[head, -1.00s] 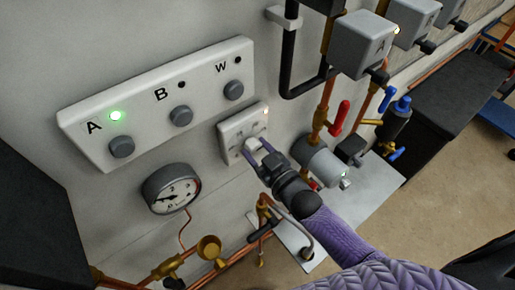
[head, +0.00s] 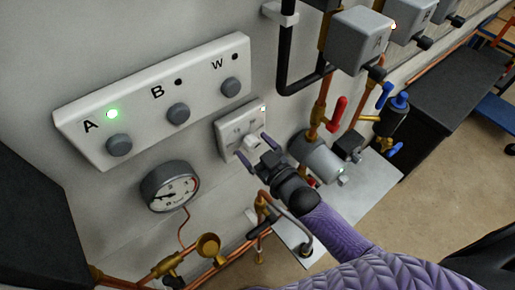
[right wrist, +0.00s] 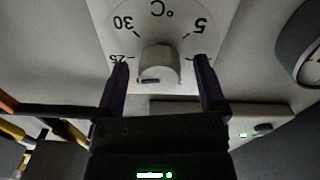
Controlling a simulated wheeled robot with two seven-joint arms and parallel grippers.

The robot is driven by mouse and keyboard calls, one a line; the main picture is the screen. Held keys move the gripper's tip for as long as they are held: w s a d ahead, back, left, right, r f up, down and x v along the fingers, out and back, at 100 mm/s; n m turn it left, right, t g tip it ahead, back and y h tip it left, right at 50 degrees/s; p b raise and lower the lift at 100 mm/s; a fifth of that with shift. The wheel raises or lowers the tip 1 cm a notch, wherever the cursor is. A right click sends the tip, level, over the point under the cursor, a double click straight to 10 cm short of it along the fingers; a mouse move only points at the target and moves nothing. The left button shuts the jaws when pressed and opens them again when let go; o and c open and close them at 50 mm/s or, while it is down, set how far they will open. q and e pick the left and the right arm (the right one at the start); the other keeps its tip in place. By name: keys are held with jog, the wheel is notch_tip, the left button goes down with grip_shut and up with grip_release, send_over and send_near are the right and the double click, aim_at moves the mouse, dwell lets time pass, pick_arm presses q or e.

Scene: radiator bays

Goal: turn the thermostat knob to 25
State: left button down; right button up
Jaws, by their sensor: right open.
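The thermostat is a white square plate (head: 229,126) on the wall, with a pale round knob (head: 251,143). In the right wrist view the dial plate (right wrist: 165,22) appears upside down, with 30, 25, 5 and °C readable. The knob (right wrist: 160,62) there has a small dark mark on its lower edge; I cannot tell which number it is set to. My right gripper (head: 253,148) is open at the knob. Its fingers stand on either side of the knob, with a gap on each side in the right wrist view (right wrist: 161,65). My left gripper is out of view.
A white panel (head: 150,95) with knobs A, B and W is to the left; A's green lamp is lit. A pressure gauge (head: 170,187) sits below it. Copper pipes, a red lever (head: 338,112) and a grey cylinder (head: 316,155) are close by.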

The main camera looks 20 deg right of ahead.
jog(key=v, duration=1)
jog(key=shift+b, duration=0.3)
